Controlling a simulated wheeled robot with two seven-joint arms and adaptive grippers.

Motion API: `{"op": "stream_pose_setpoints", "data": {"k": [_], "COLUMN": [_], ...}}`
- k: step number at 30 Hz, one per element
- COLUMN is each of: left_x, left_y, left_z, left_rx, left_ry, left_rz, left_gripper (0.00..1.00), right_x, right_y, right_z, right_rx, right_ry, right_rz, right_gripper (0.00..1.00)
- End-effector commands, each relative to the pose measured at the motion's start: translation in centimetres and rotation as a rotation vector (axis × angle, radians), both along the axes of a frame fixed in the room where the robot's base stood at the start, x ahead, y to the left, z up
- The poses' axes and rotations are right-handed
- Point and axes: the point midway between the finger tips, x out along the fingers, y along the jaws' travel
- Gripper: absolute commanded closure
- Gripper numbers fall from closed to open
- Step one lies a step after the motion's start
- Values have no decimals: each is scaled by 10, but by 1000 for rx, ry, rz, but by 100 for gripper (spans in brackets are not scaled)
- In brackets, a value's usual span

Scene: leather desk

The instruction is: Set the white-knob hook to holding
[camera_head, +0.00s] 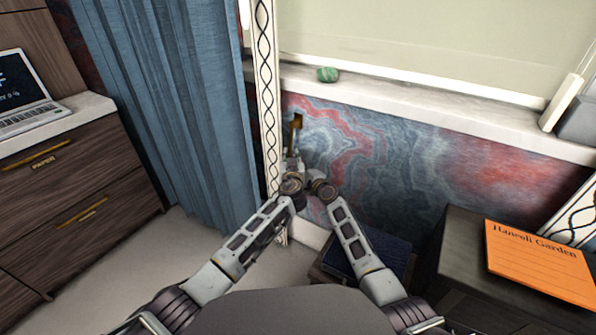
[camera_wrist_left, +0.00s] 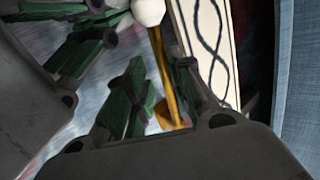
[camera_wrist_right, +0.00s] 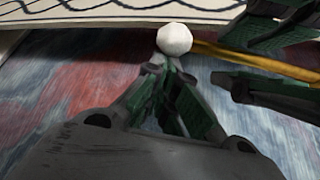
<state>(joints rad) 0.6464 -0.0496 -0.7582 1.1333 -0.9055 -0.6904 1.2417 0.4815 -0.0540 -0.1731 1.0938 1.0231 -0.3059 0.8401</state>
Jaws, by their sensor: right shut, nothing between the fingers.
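The hook's brass rod (camera_head: 293,140) and its wall mount (camera_head: 297,120) show on the marbled wall beside the patterned trim. The hook's white knob (camera_wrist_left: 148,11) is at the rod's end; it also shows in the right wrist view (camera_wrist_right: 174,39). In the head view the grippers hide the knob. My left gripper (camera_wrist_left: 157,68) is open, with its fingers on either side of the brass rod (camera_wrist_left: 166,85). I cannot tell whether they touch it. My right gripper (camera_wrist_right: 164,68) is shut and empty, its tips right by the knob; I cannot tell whether they touch.
A blue curtain (camera_head: 165,90) hangs left of the trim (camera_head: 267,90). A white sill (camera_head: 400,98) with a green stone (camera_head: 327,74) runs above. A dark blue book (camera_head: 378,252) lies below, and a dark cabinet (camera_head: 455,250) with an orange sign (camera_head: 540,262) stands at right.

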Motion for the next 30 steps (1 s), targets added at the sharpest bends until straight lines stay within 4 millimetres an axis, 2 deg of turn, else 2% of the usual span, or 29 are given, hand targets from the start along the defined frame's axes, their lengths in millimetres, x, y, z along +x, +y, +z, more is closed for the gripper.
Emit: {"op": "stream_pose_setpoints", "data": {"k": [18,30], "left_x": [-36,-42], "left_y": [1,2], "left_z": [4,5], "left_rx": [0,0], "left_ry": [0,0], "left_rz": [-2,-1], "left_gripper": [79,79], "right_x": [0,0], "right_y": [0,0], "right_z": [0,0], "right_rx": [0,0], "right_ry": [0,0], "right_rz": [0,0], "right_gripper": [100,100]}}
